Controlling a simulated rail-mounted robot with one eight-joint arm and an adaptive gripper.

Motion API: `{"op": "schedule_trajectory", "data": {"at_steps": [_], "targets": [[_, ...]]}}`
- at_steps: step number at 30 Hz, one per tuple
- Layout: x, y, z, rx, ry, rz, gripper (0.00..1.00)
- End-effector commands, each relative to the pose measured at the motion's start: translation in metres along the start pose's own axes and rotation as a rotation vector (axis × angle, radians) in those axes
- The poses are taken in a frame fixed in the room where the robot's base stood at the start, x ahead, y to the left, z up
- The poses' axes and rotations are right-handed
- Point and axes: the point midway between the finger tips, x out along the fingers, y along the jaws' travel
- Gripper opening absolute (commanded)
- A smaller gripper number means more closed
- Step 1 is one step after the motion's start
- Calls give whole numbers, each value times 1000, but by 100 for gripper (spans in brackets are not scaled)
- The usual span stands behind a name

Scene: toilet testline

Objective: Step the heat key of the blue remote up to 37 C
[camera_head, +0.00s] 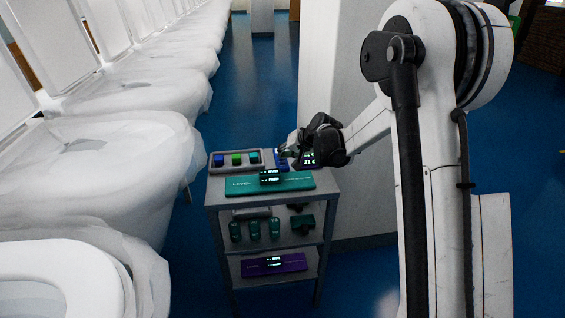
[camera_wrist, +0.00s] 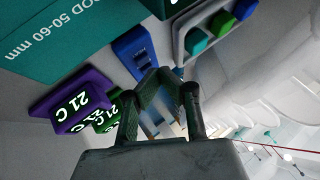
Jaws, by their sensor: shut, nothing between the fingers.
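The blue remote (camera_wrist: 128,45) lies on the trolley top in the wrist view, with a small dark strip of markings. The tips of my gripper (camera_wrist: 165,78) are together and empty beside its lower end; I cannot tell whether they touch it. The fingers hide part of that end. In the head view my gripper (camera_head: 287,151) is over the back right of the trolley and the blue remote (camera_head: 281,162) is partly hidden. A purple unit (camera_wrist: 60,88) and a green unit (camera_wrist: 112,98) beside the remote have lit displays reading 21 C.
The grey trolley (camera_head: 214,194) carries a teal level (camera_head: 240,184) at the front and a tray (camera_head: 212,168) of blue, green and teal blocks at the back left. Lower shelves hold teal items and a purple level (camera_head: 292,264). Plastic-wrapped toilets (camera_head: 100,150) line the left; a pillar (camera_head: 345,90) stands behind.

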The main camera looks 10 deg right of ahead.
Motion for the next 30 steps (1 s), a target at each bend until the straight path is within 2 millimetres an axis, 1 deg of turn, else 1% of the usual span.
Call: {"op": "schedule_trajectory", "data": {"at_steps": [8, 24, 30], "targets": [[-2, -1, -1, 0, 0, 0, 0], [-32, -24, -23, 0, 0, 0, 0], [-35, -25, -25, 0, 0, 0, 0]]}}
